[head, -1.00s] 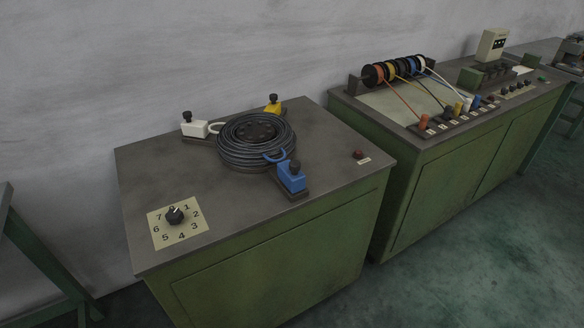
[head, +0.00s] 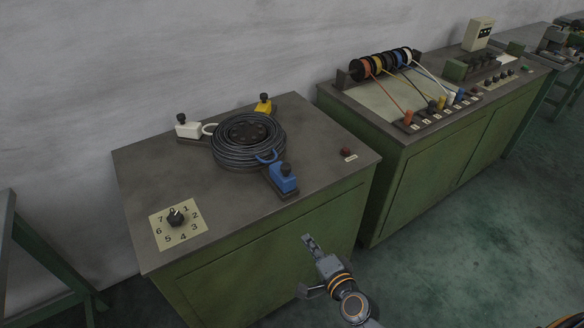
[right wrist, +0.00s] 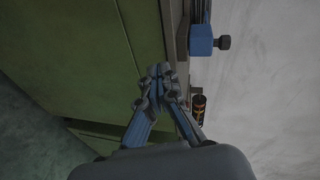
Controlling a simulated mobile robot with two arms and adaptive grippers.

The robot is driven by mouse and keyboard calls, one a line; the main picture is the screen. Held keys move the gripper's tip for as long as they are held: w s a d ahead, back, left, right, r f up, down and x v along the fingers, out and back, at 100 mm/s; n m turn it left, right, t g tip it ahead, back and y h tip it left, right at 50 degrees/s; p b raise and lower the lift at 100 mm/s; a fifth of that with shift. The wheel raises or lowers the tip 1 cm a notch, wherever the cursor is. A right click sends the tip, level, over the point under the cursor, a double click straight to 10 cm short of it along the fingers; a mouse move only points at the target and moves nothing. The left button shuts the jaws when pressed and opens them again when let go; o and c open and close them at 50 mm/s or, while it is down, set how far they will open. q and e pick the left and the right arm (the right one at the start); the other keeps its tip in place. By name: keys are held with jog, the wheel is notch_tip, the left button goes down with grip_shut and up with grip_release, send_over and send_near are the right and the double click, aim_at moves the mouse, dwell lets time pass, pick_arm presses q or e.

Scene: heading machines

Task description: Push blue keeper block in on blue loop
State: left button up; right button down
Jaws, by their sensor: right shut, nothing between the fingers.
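The blue keeper block (head: 284,178), with a black knob on top, sits on a dark rail at the front right of the wire coil (head: 238,150). The blue loop (head: 267,157) arches at the coil's edge beside the block; I cannot tell whether they touch. The blue block also shows in the right wrist view (right wrist: 202,40), beyond the fingers. My right gripper (head: 308,240) is shut and empty, in front of the green cabinet and apart from the block. In the right wrist view its fingertips (right wrist: 160,72) are together. My left gripper is not in view.
A white block (head: 189,130) and a yellow block (head: 264,107) stand around the coil. A numbered dial (head: 175,217) is at the front left and a red button (head: 345,152) at the right of the bench top (head: 150,170). A second bench with wire spools (head: 380,65) stands to the right.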

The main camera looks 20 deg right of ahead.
notch_tip(320, 180, up, 10)
jog(key=w+d+m+t, duration=0.1)
jog(key=m+t, duration=0.1)
jog(key=p, duration=0.2)
send_near(282, 165)
jog(key=w, duration=0.2)
jog(key=w+f, duration=0.1)
jog(key=w, duration=0.1)
jog(key=shift+w+f, duration=0.2)
jog(key=shift+w, duration=0.15)
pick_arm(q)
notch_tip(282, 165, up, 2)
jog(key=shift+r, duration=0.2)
pick_arm(e)
jog(key=w+b, duration=0.1)
jog(key=w, duration=0.1)
jog(key=w+a+b, duration=0.1)
jog(key=w, duration=0.2)
jog(key=shift+w+a, duration=0.15)
jog(key=shift+a, duration=0.1)
jog(key=shift+r, duration=0.25)
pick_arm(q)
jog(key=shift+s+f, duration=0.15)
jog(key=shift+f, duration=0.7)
pick_arm(e)
jog(key=shift+r, duration=0.1)
